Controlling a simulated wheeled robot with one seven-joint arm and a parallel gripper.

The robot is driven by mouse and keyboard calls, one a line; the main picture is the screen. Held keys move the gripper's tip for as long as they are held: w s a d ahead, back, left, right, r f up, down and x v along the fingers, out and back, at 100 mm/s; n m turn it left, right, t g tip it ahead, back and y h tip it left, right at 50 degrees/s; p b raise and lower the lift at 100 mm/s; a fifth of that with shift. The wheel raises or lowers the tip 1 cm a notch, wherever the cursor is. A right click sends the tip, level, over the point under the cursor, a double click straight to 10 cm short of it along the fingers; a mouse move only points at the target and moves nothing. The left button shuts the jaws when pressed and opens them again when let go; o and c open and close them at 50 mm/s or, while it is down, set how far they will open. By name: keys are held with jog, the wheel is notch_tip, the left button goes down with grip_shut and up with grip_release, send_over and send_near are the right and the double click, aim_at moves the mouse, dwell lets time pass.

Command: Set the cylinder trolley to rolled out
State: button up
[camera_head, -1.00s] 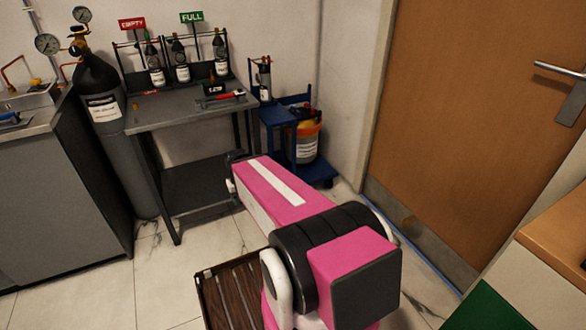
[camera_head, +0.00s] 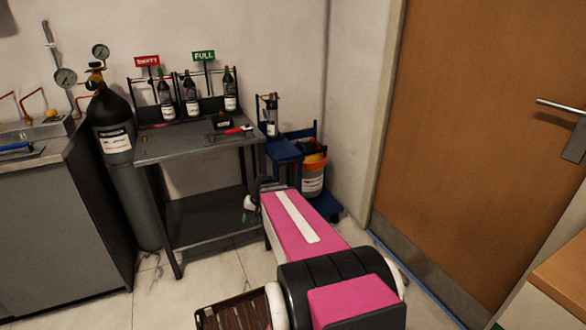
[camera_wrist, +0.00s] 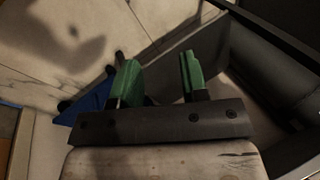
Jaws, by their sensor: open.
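The cylinder trolley (camera_head: 284,150) is blue and stands in the corner between the grey table and the door. It carries a small dark cylinder (camera_head: 271,117) on its upper part and a container with an orange top (camera_head: 313,174) lower down. My pink arm covers part of its lower front. My gripper (camera_wrist: 158,75) shows in the wrist view, its two green fingers apart with nothing between them. A blue piece (camera_wrist: 88,104), probably the trolley's base, lies left of the fingers, apart from them as far as I can tell.
The grey table (camera_head: 195,149) holds small cylinders under EMPTY and FULL signs. A tall black cylinder (camera_head: 112,140) stands left of it. The wooden door (camera_head: 480,110) is at right. A brown slatted piece (camera_head: 235,312) is low in front. Tiled floor (camera_head: 210,275) is open before the table.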

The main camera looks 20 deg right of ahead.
jog(key=w+d+r+m+t+y, duration=0.1)
jog(key=w+d+m+t+y, duration=0.25)
jog(key=w+d, duration=0.5)
jog(key=m+t+h, duration=0.2)
jog(key=m+t, duration=0.6)
jog(key=t, duration=0.2)
send_near(293, 162)
jog(key=shift+g+y, duration=0.25)
jog(key=x, duration=1)
jog(key=shift+w+d, duration=0.2)
jog(key=shift+w, duration=0.25)
grip_shut()
